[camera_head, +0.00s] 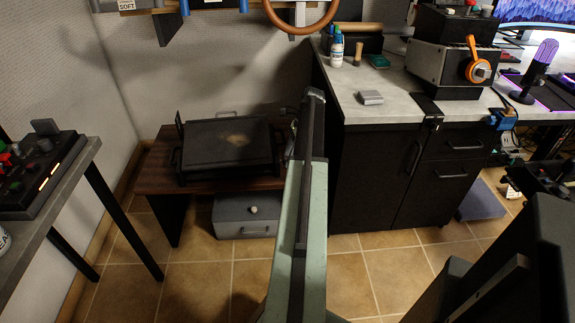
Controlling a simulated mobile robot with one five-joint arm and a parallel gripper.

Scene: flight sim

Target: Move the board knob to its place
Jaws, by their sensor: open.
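A dark control board (38,180) lies on the grey table at the far left, cut off by the picture's left edge. It carries several small knobs and buttons, among them a red one (5,159), a dark one (44,145) and a grey lever-like block (45,126). A small pale round knob (253,210) shows against the grey box under the low table. I cannot tell which of these is the board knob, or make out its place. My gripper cannot be made out in this view. My own pale green and black arm parts cross the middle.
A low brown table (150,178) holds a black griddle-like appliance (228,140). A grey box (228,217) stands under it. A black cabinet with a grey worktop (385,105) stands right of centre, with a bottle (337,48) and orange-handled machine (455,65). Tiled floor lies between.

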